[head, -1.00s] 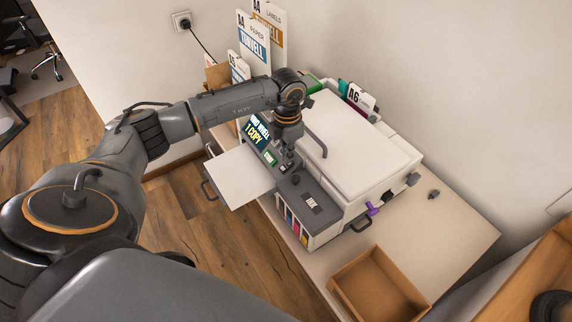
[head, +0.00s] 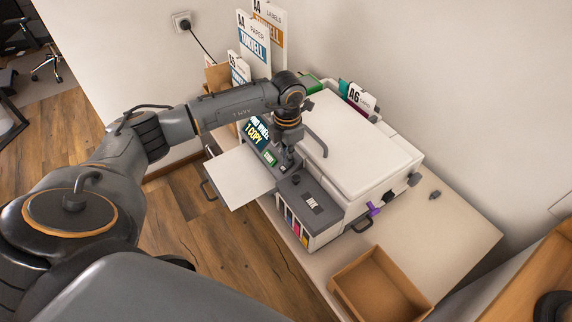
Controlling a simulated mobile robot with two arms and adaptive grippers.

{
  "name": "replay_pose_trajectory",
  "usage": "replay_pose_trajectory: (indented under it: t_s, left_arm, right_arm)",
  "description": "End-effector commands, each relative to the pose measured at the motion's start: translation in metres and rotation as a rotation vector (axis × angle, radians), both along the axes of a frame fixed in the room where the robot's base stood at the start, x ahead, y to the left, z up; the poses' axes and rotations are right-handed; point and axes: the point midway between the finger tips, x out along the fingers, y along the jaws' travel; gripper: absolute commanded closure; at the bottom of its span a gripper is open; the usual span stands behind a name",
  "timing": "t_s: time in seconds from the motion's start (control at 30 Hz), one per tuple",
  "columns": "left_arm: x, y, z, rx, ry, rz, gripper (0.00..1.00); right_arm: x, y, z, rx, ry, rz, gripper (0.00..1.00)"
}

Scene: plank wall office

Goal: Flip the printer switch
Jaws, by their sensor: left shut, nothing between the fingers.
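The white printer (head: 360,150) with a dark grey front panel stands on a pale table against the wall. I cannot clearly pick out the switch. A dark knob-like part (head: 414,180) sticks out on the printer's right side. My right gripper is not in view.
A purple lever (head: 373,209) is on the printer's side. An empty brown tray (head: 372,260) sits at the table's front. A paper sheet tray (head: 238,176) juts out left. Paper packs (head: 254,40) stand behind. The table's right part is mostly clear.

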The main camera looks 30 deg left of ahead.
Motion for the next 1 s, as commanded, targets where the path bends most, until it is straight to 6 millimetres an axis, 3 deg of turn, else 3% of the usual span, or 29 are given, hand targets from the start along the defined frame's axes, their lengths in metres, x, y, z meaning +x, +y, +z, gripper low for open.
replay_pose_trajectory:
  t_s: [0.17,1.0]
  left_arm:
    - [-0.002,-0.001,0.005,0.000,0.006,-0.001,1.00]
    - [-0.002,0.000,0.069,0.000,0.004,-0.001,1.00]
  right_arm:
    - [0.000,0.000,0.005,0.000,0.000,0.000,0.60]
    - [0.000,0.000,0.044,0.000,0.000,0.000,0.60]
